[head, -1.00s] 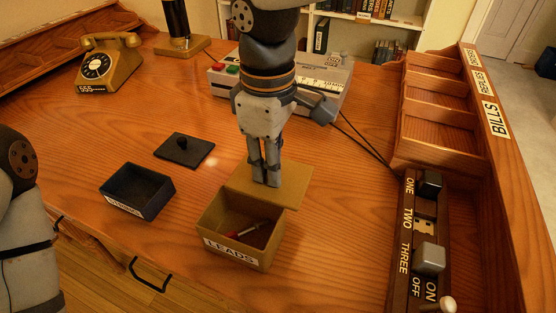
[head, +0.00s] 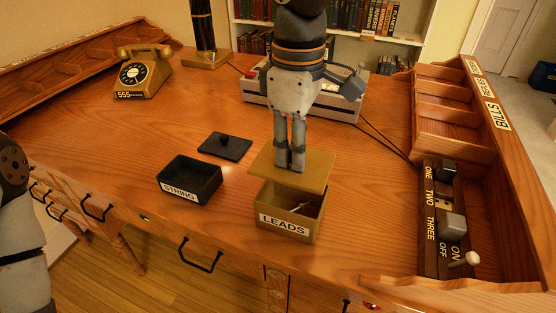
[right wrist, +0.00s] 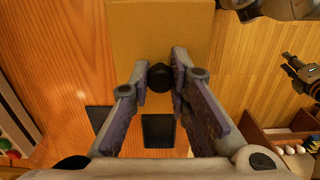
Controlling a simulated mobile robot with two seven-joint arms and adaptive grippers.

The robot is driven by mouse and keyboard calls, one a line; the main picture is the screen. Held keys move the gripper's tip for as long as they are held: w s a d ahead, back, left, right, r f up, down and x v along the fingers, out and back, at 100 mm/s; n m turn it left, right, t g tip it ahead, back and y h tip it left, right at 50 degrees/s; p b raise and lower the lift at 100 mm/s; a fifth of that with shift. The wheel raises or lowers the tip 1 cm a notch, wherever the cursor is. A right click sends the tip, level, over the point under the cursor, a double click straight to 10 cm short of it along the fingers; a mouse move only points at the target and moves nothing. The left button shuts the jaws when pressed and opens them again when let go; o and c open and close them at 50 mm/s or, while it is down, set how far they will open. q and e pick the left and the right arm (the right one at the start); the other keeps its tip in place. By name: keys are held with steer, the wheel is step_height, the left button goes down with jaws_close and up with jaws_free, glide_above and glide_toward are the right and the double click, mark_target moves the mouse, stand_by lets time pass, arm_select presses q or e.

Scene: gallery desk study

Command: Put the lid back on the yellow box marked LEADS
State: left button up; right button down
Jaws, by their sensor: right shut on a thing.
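The yellow box marked LEADS (head: 290,225) stands open on the desk near its front edge, with a small thing inside. Its yellow lid (head: 268,165) is level above the back of the box, and the front of the opening shows below it. The lid also shows in the right wrist view (right wrist: 150,30). My right gripper (head: 290,165) is shut on the lid's black knob (right wrist: 160,76) from above. A dark shape at the right wrist view's right edge seems to be my left gripper (right wrist: 300,75), away from the box; its jaws are unclear.
A dark box marked STRING (head: 190,182) stands open left of LEADS, its dark lid (head: 225,146) behind it. A switch panel (head: 432,235) and letter rack (head: 445,100) are at right. A telephone (head: 143,75) is at back left. The desk's middle left is clear.

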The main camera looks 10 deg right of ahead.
steer(key=shift+w+d+f, duration=0.1)
steer(key=shift+d+f, duration=0.05)
steer(key=shift+f, duration=3.05)
steer(key=shift+f, duration=0.15)
steer(key=c, duration=0.9)
jaws_free()
steer(key=shift+c, duration=0.2)
steer(key=shift+r, duration=3.5)
